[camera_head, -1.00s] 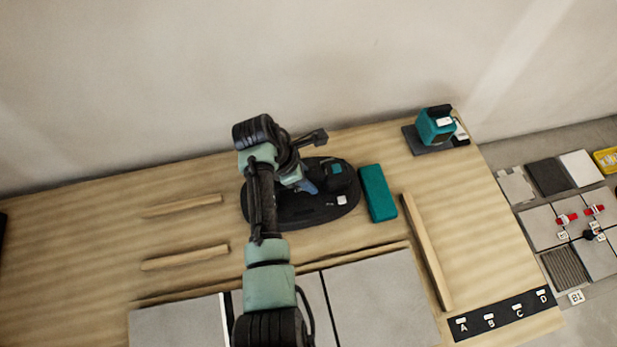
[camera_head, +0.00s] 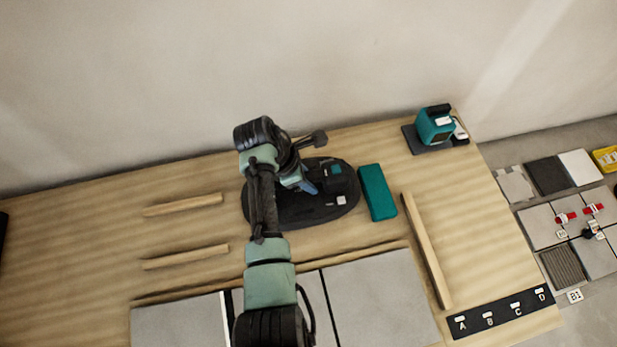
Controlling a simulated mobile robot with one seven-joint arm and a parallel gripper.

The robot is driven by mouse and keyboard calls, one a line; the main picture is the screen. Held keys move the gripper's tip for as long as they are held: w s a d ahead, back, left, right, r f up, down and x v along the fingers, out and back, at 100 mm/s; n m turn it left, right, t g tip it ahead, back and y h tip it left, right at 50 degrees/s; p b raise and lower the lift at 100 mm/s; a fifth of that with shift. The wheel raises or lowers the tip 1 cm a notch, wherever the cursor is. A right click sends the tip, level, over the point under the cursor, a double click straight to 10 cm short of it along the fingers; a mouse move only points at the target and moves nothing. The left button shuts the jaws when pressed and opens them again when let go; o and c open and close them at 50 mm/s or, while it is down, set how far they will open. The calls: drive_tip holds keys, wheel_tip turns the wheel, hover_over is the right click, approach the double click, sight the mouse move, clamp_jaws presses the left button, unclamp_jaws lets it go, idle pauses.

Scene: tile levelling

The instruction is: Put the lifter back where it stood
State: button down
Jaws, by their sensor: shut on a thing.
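My gripper (camera_head: 309,186) is over the dark oval pad (camera_head: 290,217) on the wooden bench, at the end of my bent arm. It is shut on what appears to be the lifter (camera_head: 337,180), a dark piece with a teal patch. The lifter is low over or on the right part of the pad; I cannot tell whether it touches. My arm hides part of the pad and most of the grip.
A teal block (camera_head: 377,192) lies just right of the pad. A teal device (camera_head: 435,125) stands on a dark base at the back right. Wooden strips (camera_head: 428,250) and grey tiles (camera_head: 380,295) lie in front. A black strip lettered A to D (camera_head: 503,313) lies at front right.

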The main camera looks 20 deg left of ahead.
drive_tip(key=shift+w+f, duration=0.1)
drive_tip(key=shift+f, duration=0.35)
idle(0.9)
drive_tip(key=c, duration=0.6)
unclamp_jaws()
drive_tip(key=shift+o, duration=0.2)
drive_tip(key=shift+s+f, duration=0.15)
drive_tip(key=shift+s, duration=0.05)
drive_tip(key=v, duration=1.3)
drive_tip(key=shift+w, duration=0.15)
